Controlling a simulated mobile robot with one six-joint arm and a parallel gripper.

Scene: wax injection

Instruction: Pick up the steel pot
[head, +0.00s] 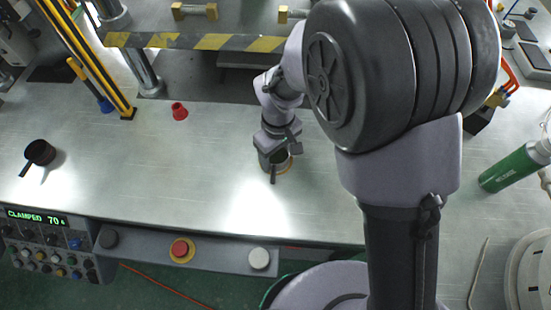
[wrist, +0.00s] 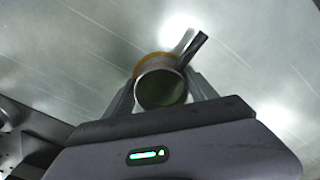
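The steel pot (wrist: 161,88) is a small round grey metal pot with a dark greenish inside and a straight handle (wrist: 193,48) pointing up and right in the wrist view. An orange-brown ring (wrist: 151,60) shows beneath or behind the pot.
A black pot (head: 40,152) with a handle stands at the left of the steel table (head: 150,190). A red cup-like piece (head: 179,112) stands near the back. A striped bar (head: 195,41) crosses behind. A control panel (head: 45,245) and buttons line the front. A green bottle (head: 515,168) is at right.

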